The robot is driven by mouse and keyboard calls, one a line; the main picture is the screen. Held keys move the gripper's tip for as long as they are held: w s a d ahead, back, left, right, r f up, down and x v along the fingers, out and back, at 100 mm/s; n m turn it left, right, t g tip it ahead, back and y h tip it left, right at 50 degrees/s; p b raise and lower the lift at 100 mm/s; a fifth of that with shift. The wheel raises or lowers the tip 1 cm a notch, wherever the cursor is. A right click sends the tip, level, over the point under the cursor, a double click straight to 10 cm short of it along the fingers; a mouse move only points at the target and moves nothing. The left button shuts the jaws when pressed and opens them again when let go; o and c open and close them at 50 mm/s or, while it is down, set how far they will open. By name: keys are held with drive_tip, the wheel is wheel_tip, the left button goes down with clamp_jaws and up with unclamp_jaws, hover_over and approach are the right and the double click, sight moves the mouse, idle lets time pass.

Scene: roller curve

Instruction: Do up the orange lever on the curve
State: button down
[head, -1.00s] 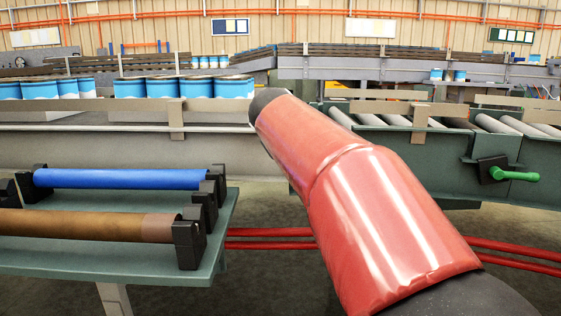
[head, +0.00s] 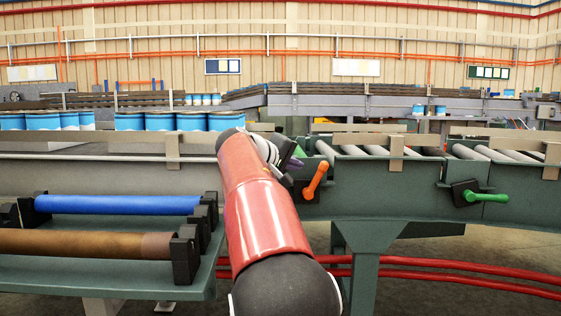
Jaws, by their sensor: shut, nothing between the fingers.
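The orange lever (head: 315,181) is on the green side of the roller curve (head: 345,203), just right of my gripper. It stands tilted, with its upper end leaning to the right. Its dark mount is partly hidden behind my gripper and arm. My gripper (head: 292,166) is shut and empty, close to the left of the lever. Its fingers are small and partly dark, and I cannot tell whether they touch the lever or its mount.
A green lever (head: 486,197) lies almost level on a black mount further right. A bench (head: 150,280) at left holds a blue roller (head: 118,205) and a brown roller (head: 85,243). Blue-and-white cans (head: 160,121) stand on the conveyor behind. Red pipes (head: 450,276) run low beneath the curve.

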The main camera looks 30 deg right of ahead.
sight(321, 170)
drive_tip(key=shift+s+d+f, duration=0.4)
drive_tip(key=shift+s+d, duration=0.1)
drive_tip(key=shift+d, duration=0.15)
drive_tip(key=shift+s+d+f, duration=0.35)
drive_tip(key=shift+s+d, duration=0.1)
drive_tip(key=shift+d, duration=0.15)
drive_tip(key=shift+s+d+r+y+p, duration=0.1)
drive_tip(key=shift+s+d+y+p, duration=0.1)
drive_tip(key=shift+y+p, duration=0.1)
drive_tip(key=p, duration=0.1)
drive_tip(key=d+m+y+p, duration=0.1)
drive_tip(key=shift+s+r+p, duration=0.25)
drive_tip(key=shift+s+p, duration=0.05)
drive_tip(key=shift+s, duration=0.05)
drive_tip(key=m+y+p, duration=0.1)
drive_tip(key=d+t+y+p, duration=0.1)
drive_tip(key=p, duration=0.1)
drive_tip(key=shift+s+d+f+m, duration=0.15)
drive_tip(key=shift+s+d+m, duration=0.1)
drive_tip(key=shift+s+m, duration=0.15)
drive_tip(key=shift+s+d+f+m+t+y+p, duration=0.3)
drive_tip(key=shift+d+f+y+p, duration=0.15)
drive_tip(key=shift+f+y+p, duration=0.15)
drive_tip(key=shift+s+d+f+m+t+y+p, duration=0.15)
drive_tip(key=shift+s+d+f+m+y+p, duration=0.15)
drive_tip(key=shift+d+f+y+p, duration=0.25)
drive_tip(key=shift+s+d+f+m+t+y+p, duration=0.3)
drive_tip(key=shift+d+f+y+p, duration=0.15)
drive_tip(key=shift+f+y, duration=0.2)
